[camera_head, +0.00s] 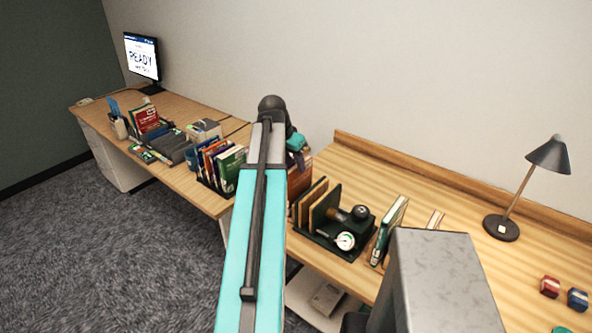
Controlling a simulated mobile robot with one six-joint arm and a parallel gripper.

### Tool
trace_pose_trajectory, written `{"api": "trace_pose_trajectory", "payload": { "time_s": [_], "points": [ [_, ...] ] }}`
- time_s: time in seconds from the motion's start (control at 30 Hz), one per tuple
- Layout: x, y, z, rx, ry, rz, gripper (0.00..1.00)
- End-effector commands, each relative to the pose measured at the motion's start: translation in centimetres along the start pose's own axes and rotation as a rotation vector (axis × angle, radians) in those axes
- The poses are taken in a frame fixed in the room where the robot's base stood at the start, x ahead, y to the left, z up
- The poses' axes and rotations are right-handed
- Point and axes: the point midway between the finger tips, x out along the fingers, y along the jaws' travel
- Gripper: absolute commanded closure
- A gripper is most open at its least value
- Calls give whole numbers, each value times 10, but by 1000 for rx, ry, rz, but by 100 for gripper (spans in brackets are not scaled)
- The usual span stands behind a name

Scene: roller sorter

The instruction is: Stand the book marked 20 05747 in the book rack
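No marking 20 05747 can be read on any book from here, so I cannot tell which book it is. Several upright books (222,160) stand in a dark rack at the near edge of the left desk. Tan and dark green books (318,203) stand in a dark green holder on the right desk. A green book with pale pages (390,230) stands to their right, leaning slightly. A reddish-brown thing (300,180) shows partly behind my arm; I cannot tell what it is. My gripper's fingers are hidden behind my teal arm.
A dark desk lamp (502,227) stands at the right, with small red and blue blocks (560,292) nearer. A monitor (142,56) reads READY at far left. The right desk's middle (455,195) is largely clear.

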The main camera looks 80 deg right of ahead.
Motion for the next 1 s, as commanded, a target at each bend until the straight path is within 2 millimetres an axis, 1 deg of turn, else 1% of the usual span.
{"api": "trace_pose_trajectory", "payload": {
  "time_s": [0.4,0.6,0.77,1.0],
  "points": [
    [-44,-1,0,-1,2,-1,66],
    [-60,-1,0,-1,1,-1,66],
    [-67,0,0,-1,0,0,66],
    [-68,0,1,-1,0,0,66]
  ]
}}
